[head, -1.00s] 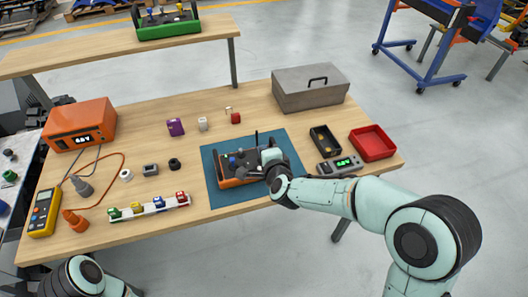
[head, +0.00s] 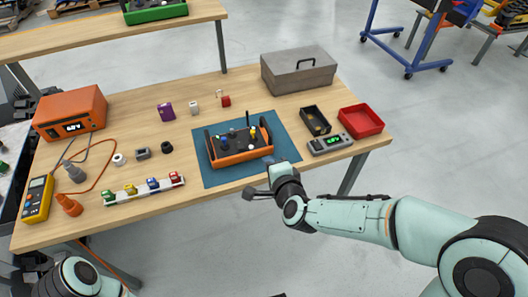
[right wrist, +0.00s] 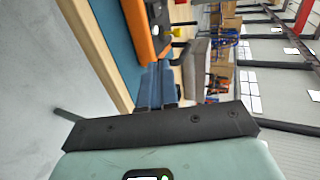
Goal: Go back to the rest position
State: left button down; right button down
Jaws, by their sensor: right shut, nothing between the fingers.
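The orange carrier (head: 241,157) with a black top and handles sits on the blue mat (head: 213,180), apart from the gripper. Blue, white and yellow parts stand in the carrier. The carrier's orange side (right wrist: 147,38) also shows in the right wrist view. Of my left arm only a link shows at the bottom left; its gripper is not visible.
The wooden table (head: 200,85) also holds a white rack (head: 145,192) of small coloured parts, a grey toolbox (head: 298,72), a red bin (head: 361,121), a black bin (head: 315,121), a scale (head: 331,143) and an orange power supply (head: 70,112). Open floor lies in front.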

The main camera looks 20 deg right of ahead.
jog(key=shift+s, duration=0.45)
jog(key=s+f+n+g+y+p, duration=0.1)
jog(key=s+f+n+g+p, duration=0.3)
jog(key=f, duration=0.7)
jog(key=s+f+n+g+p, duration=0.3)
jog(key=s+f+n+g, duration=0.15)
jog(key=f, duration=0.55)
jog(key=s+a+f+n+g+p, duration=0.1)
jog(key=s+f+g, duration=0.1)
jog(key=s, duration=0.4)
jog(key=s+a+f+n+g+y+p, duration=0.1)
jog(key=s+f+n+g, duration=0.1)
jog(key=s+f, duration=0.2)
jog(key=s+a+f+n+g+y+p, duration=0.1)
jog(key=s+f+n+g+p, duration=0.1)
jog(key=s, duration=0.7)
jog(key=shift+s+f, duration=0.35)
jog(key=shift+f, duration=0.15)
